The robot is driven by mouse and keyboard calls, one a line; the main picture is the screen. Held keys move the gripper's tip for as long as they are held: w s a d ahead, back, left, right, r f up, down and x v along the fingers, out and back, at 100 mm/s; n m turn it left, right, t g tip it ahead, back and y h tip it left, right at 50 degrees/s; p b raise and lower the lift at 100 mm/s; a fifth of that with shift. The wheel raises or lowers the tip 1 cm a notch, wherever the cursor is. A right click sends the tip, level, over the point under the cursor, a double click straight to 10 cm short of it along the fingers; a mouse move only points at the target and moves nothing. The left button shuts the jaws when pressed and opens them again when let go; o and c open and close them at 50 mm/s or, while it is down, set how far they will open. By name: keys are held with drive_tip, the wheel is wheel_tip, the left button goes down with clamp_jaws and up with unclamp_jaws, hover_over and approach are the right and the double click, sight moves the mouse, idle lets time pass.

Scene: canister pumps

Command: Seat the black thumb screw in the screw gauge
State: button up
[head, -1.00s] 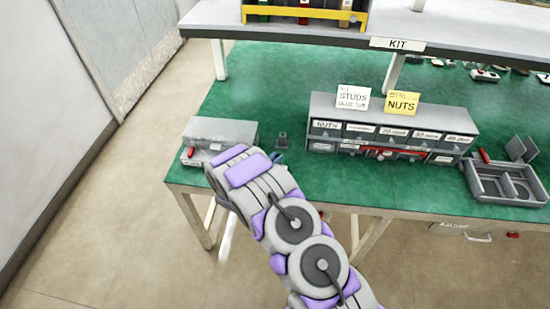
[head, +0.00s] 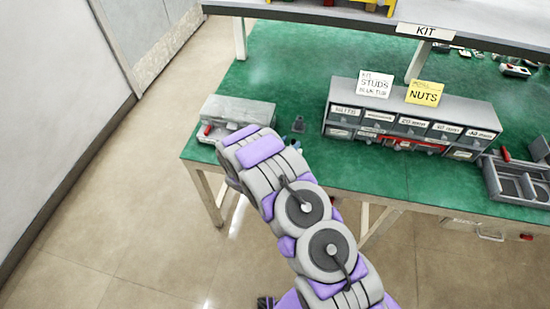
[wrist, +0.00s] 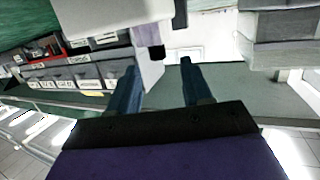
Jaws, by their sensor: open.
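My gripper (wrist: 158,75) is open in the wrist view, its two blue fingers apart with nothing between them. A small black piece (wrist: 157,53) lies just beyond the fingertips, under a pale block (wrist: 150,72); I cannot tell whether it is the thumb screw. In the head view a small dark upright piece (head: 298,124) stands on the green bench, just beyond the end of my arm. I cannot tell whether it is the screw gauge. My arm hides most of the gripper there.
A grey box (head: 237,110) is at the bench's left end. The labelled drawer cabinet (head: 410,115) stands to the right and also shows in the wrist view (wrist: 75,70). A divided grey tray (head: 515,182) is at the far right. A shelf (head: 300,10) spans the back.

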drive_tip(key=p+v, duration=0.2)
drive_tip(key=v, duration=1.3)
drive_tip(key=shift+s+a, duration=0.25)
drive_tip(key=shift+s, duration=0.05)
drive_tip(key=shift+w, duration=0.1)
drive_tip(key=w+a+r+g+y, duration=0.3)
drive_tip(key=a+r+g+y, duration=0.1)
drive_tip(key=a+r+y, duration=0.3)
drive_tip(key=s+r+n+g+y, duration=0.3)
drive_tip(key=s+r+y, duration=0.2)
drive_tip(key=s+r, duration=0.3)
drive_tip(key=s+d+r+n+g+h, duration=0.1)
drive_tip(key=s+d+r, duration=0.3)
drive_tip(key=s, duration=0.7)
drive_tip(key=s+d+r+n+g+h, duration=0.1)
drive_tip(key=s+d+r+g, duration=0.3)
drive_tip(key=s+d, duration=0.4)
drive_tip(key=s+d+r+n+g, duration=0.2)
drive_tip(key=s+d+r, duration=0.2)
drive_tip(key=s, duration=0.9)
drive_tip(key=shift+s+d+r+h, duration=0.3)
drive_tip(key=shift+d+h, duration=0.1)
drive_tip(key=shift+d, duration=0.85)
